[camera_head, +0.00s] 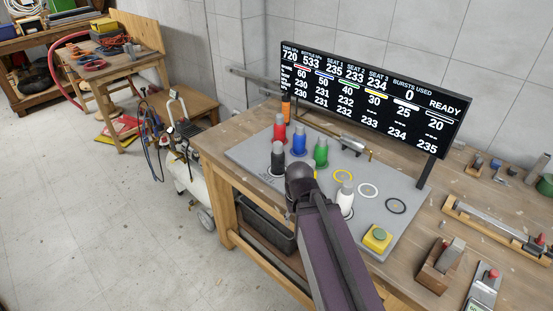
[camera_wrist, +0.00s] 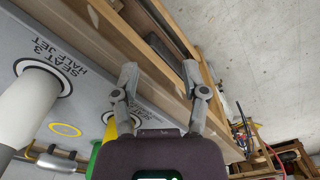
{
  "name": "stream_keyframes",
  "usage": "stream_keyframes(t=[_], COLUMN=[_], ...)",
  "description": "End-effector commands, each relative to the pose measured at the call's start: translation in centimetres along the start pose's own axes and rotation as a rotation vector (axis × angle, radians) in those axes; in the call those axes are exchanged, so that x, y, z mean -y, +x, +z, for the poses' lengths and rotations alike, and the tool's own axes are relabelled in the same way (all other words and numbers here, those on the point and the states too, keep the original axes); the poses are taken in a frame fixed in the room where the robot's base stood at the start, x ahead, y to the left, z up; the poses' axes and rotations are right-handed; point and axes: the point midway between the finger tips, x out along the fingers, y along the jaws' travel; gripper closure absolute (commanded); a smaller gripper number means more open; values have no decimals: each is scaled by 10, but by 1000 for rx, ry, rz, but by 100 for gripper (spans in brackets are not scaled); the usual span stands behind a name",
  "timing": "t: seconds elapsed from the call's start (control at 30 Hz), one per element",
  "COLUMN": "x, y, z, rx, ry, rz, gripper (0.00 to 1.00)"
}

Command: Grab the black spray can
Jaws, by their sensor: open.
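The black spray can (camera_head: 278,158) stands upright on the grey mat (camera_head: 250,155), at the near left of the group of cans in the head view. I cannot make it out in the wrist view. My arm's end is just right of it in the head view, and the fingers are hidden there. In the wrist view my gripper (camera_wrist: 159,72) is open, its two fingers wide apart with nothing between them but the bench edge behind.
Red (camera_head: 279,128), blue (camera_head: 299,140), green (camera_head: 320,152) and white (camera_head: 345,198) cans stand close by. A yellow can (camera_wrist: 109,130) shows in the wrist view. A yellow box with a green button (camera_head: 377,238) sits at the right. A display board (camera_head: 370,95) stands behind.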

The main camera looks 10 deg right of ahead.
Motion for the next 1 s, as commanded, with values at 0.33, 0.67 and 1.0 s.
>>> stream_keyframes(t=[0.33, 0.67, 1.0], x=[0, -3, 14], y=[3, 20, 16], z=[-5, -50, -130], rx=[-1, -55, -359], ry=[19, 218, 549], rz=[25, 272, 639], gripper=[0, 0, 0])
